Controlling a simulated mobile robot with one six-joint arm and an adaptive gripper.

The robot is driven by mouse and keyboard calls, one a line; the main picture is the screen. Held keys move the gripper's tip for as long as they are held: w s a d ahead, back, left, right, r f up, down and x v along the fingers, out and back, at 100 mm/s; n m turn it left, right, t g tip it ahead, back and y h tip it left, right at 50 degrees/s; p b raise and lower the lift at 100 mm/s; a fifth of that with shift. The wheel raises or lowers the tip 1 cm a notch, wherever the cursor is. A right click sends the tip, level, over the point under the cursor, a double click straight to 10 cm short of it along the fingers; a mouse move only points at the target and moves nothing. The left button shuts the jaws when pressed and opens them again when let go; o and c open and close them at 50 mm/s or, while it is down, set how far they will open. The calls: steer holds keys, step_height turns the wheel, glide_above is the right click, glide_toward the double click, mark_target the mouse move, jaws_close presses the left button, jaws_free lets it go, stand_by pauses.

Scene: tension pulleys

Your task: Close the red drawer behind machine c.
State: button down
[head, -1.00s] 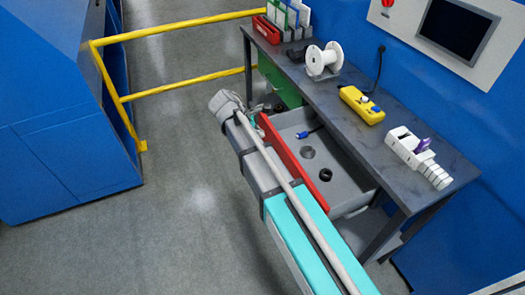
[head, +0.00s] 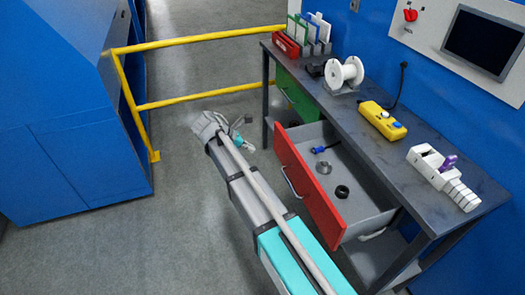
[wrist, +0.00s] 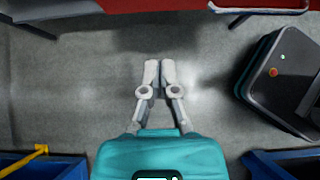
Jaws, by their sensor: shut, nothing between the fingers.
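The red drawer (head: 308,187) is pulled out from under the grey workbench, with its grey inside showing. It holds a blue-ended tool (head: 325,149) and two small rings (head: 342,192). A metal handle (head: 289,181) sits on its red front. In the wrist view the red front (wrist: 160,5) runs along the top edge with a handle (wrist: 260,8). My gripper (head: 243,133) is out in front of the bench, to the left of the drawer front and apart from it. In the wrist view my gripper (wrist: 159,62) is shut and empty above the floor.
A green drawer (head: 297,97) is in the bench beyond the red one. The bench top (head: 400,147) carries a white spool (head: 345,72), a yellow control box (head: 382,120) and a white device (head: 443,177). Yellow rails (head: 205,95) and a blue machine (head: 75,145) stand left, with clear floor between.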

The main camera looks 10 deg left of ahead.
mark_target(283, 156)
steer(key=b+x, duration=0.2)
steer(key=x, duration=0.2)
steer(key=b+x, duration=0.2)
steer(key=x, duration=0.1)
steer(key=d+r+b+x, duration=0.1)
steer(key=b+x, duration=0.1)
steer(key=x, duration=0.2)
steer(key=shift+w+d+f+b, duration=0.1)
steer(key=shift+w+d+b, duration=0.1)
steer(key=shift+w+b, duration=0.25)
steer(key=shift+w+d, duration=0.45)
steer(key=shift+d, duration=0.15)
steer(key=shift+a, duration=0.15)
steer(key=shift+w, duration=0.1)
